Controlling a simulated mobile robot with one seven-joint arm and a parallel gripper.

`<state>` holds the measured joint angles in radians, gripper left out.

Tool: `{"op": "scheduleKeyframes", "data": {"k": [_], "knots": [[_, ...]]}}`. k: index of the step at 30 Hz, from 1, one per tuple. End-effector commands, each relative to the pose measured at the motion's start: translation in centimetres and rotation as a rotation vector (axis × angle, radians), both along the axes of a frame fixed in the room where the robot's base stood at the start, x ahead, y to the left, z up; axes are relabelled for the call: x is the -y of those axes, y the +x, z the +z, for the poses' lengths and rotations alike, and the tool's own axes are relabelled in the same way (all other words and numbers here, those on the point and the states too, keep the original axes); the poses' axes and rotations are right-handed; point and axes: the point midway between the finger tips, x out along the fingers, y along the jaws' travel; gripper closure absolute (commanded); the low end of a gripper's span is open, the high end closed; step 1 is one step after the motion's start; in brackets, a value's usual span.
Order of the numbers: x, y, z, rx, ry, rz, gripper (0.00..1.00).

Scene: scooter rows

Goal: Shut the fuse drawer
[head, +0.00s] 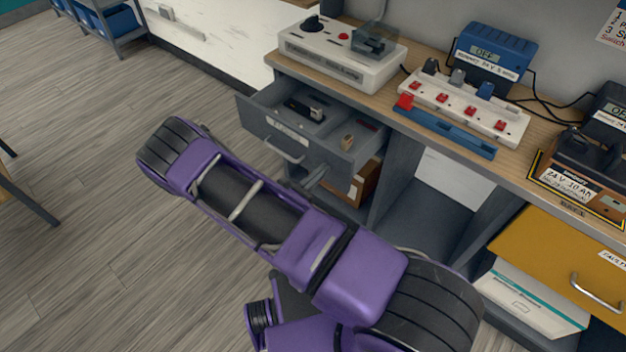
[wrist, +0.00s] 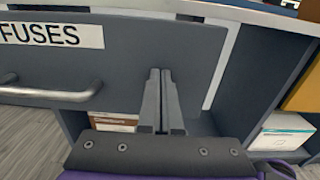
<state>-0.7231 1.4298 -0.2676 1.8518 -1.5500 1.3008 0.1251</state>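The grey fuse drawer (head: 262,121) stands pulled out under the bench in the head view, with several small items inside. In the wrist view its front (wrist: 130,45) fills the upper part, with a white label reading FUSES (wrist: 52,35) and a bar handle (wrist: 50,92) at the left. My gripper (wrist: 160,73) has its two fingers together with nothing between them. The fingertips are at the drawer front, right of the handle; I cannot tell whether they touch it. In the head view my gripper (head: 316,176) shows at the drawer front's lower right.
Below the drawer is a brown box (head: 366,186). A yellow drawer (head: 548,250) is at the right.

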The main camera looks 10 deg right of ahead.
Motion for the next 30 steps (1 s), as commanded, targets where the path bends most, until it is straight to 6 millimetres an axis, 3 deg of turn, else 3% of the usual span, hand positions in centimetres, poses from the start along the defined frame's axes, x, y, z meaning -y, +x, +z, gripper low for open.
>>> {"op": "scheduleKeyframes", "data": {"k": [15,22,30], "knots": [[10.6,7.6,-0.2,0.001,-0.002,-0.003,1.00],[13.4,9.6,-0.1,0.000,-0.001,-0.002,1.00],[14.7,10.6,0.0,-0.001,-0.001,0.000,1.00]]}}
